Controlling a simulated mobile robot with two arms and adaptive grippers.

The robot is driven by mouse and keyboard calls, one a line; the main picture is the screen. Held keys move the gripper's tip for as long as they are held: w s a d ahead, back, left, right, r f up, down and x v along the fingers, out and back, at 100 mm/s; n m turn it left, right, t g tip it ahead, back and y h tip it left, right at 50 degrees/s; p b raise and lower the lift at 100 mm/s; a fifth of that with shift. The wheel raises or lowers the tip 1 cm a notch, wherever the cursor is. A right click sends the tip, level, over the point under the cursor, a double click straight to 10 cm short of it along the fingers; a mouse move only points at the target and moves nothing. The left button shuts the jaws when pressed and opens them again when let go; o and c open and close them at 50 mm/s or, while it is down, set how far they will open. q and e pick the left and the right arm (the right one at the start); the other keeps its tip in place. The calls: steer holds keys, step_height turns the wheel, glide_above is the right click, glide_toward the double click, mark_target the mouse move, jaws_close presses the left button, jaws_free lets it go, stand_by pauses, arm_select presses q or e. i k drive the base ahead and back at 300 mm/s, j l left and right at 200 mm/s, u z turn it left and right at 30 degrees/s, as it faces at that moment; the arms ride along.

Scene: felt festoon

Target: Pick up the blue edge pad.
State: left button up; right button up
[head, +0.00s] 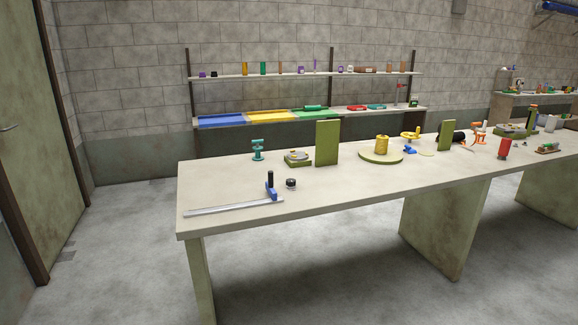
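I cannot tell for certain which thing is the blue edge pad. A blue piece with a dark upright handle (271,190) stands at the right end of a long flat metal bar (230,207) on the near left of the table. A flat blue panel (221,121) lies on the lower shelf at the back wall, left of a yellow panel (268,117). A small blue part (410,150) sits by a yellow piece in the table's middle. Neither of my grippers is in view.
The long pale table (340,190) holds a teal stand (257,150), green upright boards (327,143), a yellow spool (382,145) on a green disc and a small black round item (291,184). Floor is clear in front and left, beside a door (20,130).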

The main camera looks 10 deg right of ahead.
mark_target(410, 151)
steer(key=i+l, duration=0.5)
steer(key=l, duration=0.15)
steer(key=i+l, duration=0.45)
steer(key=l, duration=0.15)
steer(key=i+l, duration=0.5)
steer(key=l, duration=0.15)
steer(key=i+l, duration=0.45)
steer(key=l, duration=0.2)
